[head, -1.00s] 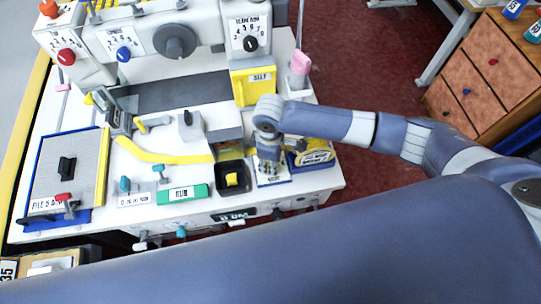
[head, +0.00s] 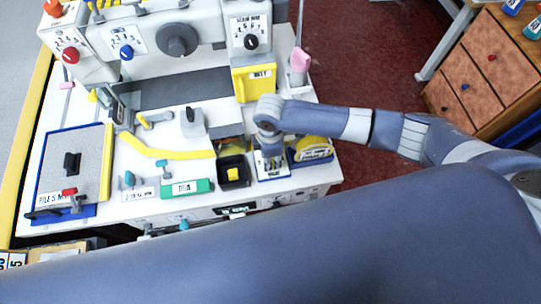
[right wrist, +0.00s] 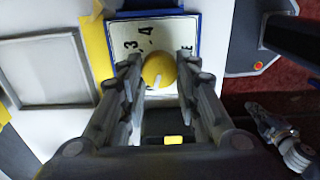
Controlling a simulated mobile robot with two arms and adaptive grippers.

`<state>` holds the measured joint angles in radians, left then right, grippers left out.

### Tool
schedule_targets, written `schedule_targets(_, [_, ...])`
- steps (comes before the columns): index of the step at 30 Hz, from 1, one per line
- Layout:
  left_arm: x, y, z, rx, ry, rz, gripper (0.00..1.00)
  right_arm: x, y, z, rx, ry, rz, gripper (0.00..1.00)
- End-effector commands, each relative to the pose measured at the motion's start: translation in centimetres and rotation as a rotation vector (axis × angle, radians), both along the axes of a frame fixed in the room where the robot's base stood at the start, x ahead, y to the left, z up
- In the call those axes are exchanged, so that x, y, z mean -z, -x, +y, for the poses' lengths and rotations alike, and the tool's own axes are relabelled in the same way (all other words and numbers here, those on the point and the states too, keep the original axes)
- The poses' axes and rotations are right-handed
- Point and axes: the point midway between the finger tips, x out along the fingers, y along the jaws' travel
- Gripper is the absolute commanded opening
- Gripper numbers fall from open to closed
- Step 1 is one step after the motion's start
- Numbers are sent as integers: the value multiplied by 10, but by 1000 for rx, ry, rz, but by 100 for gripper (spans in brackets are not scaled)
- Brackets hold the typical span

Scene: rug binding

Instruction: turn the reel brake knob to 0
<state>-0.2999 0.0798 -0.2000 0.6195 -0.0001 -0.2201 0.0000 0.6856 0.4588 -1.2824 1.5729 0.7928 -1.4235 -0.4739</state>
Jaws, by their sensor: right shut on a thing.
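A round yellow knob (right wrist: 160,67) with a white pointer mark sits on a blue-edged white dial plate (right wrist: 182,28) in the right wrist view. The digits 3 and 4 show on the plate, and part of a word ending in E; the rest is hidden. The white mark points towards the bottom of that view. My right gripper (right wrist: 158,80) is shut on the knob, one finger on each side. In the head view my right gripper (head: 269,150) points down over the plate (head: 288,175) and hides the knob. My left gripper is not in view.
A black tray (head: 221,181) with a yellow block stands left of the gripper, and a yellow and blue item (head: 312,150) stands right of it. A yellow box (head: 252,82) is behind. A green block (head: 186,188) lies further left. Red floor (head: 366,60) is free beyond the table.

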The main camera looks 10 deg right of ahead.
Motion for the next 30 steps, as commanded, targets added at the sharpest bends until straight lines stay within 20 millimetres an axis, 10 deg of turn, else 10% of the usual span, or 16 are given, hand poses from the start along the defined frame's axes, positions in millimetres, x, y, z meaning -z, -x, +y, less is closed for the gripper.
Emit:
schedule_targets(7, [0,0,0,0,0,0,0,0,0,0,-2,0,0,6])
schedule_targets(8, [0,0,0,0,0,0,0,0,0,0,-2,0,0,37])
schedule_targets(10, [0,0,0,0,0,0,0,0,0,0,-2,0,0,50])
schedule_targets(22, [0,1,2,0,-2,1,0,-5,-1,1,0,-2,-1,50])
schedule_targets(30, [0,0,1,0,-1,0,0,-52,-1,1,-1,-4,-4,50])
